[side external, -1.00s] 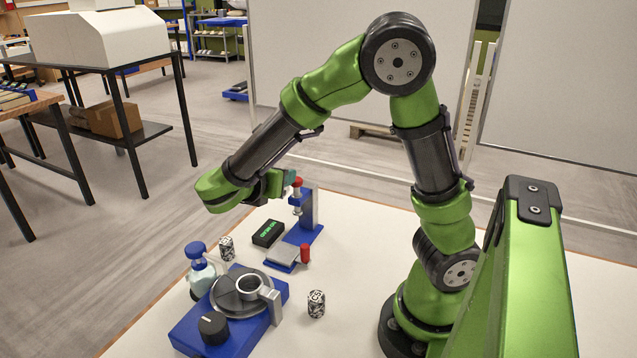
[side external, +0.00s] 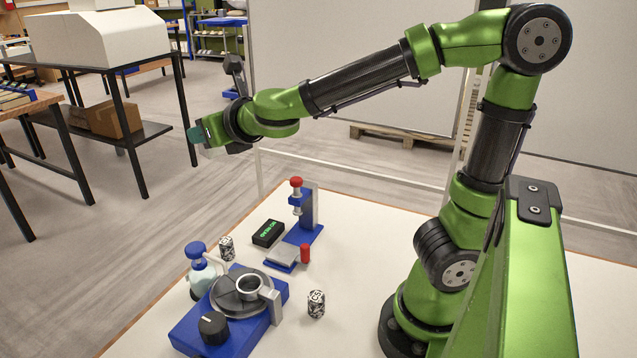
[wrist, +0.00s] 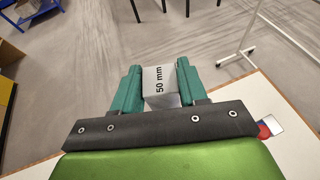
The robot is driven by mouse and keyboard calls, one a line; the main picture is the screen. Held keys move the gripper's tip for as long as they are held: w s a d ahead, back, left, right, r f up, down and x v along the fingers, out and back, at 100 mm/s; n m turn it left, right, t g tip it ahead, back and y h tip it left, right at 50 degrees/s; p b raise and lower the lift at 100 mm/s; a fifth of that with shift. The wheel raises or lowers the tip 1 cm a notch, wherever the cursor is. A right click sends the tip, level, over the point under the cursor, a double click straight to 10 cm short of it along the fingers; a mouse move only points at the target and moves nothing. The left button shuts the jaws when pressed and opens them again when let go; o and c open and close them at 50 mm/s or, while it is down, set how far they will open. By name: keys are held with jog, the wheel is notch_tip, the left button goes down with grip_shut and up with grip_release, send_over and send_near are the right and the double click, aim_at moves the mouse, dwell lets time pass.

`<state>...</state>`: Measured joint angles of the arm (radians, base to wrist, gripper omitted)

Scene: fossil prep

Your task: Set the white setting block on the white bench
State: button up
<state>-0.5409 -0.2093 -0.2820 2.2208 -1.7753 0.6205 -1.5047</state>
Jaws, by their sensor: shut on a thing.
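My gripper (wrist: 160,90) is shut on the white setting block (wrist: 160,92), marked "50 mm", between its two teal fingers in the wrist view. In the side view my gripper (side external: 203,143) is high up at the left, near or past the far left edge of the bench. The block is small and mostly hidden there. The white bench (side external: 375,235) spreads below and to the right; in the wrist view a corner of it (wrist: 268,98) shows at the right.
On the bench stand a blue gauge stand (side external: 308,212) with red knobs, a black digital readout (side external: 268,233), a blue turntable unit (side external: 188,332), a blue-capped bottle (side external: 203,279) and two patterned cylinders (side external: 317,304) (side external: 227,248). The bench middle, right of the stand, is clear.

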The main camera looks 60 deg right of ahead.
aim_at(213, 150)
jog(key=shift+m+g+h, duration=0.5)
jog(key=shift+m+h, duration=0.3)
jog(key=shift+h, duration=0.1)
jog(key=f, duration=0.3)
jog(key=w+d+f, duration=0.1)
jog(key=shift+f, duration=0.25)
jog(key=s+d+f+m+g+h, duration=0.4)
jog(key=s+d+m+g+h, duration=0.3)
jog(key=s+m+g, duration=0.2)
jog(key=m+g, duration=0.1)
jog(key=m, duration=0.1)
jog(key=shift+d+f+m+g+h, duration=0.2)
jog(key=shift+f+m+g+h, duration=0.1)
jog(key=shift+m+h, duration=0.1)
notch_tip(213, 150, down, 18)
jog(key=shift+r, duration=0.2)
jog(key=shift+f, duration=0.15)
jog(key=o, duration=1.2)
jog(key=shift+c, duration=0.2)
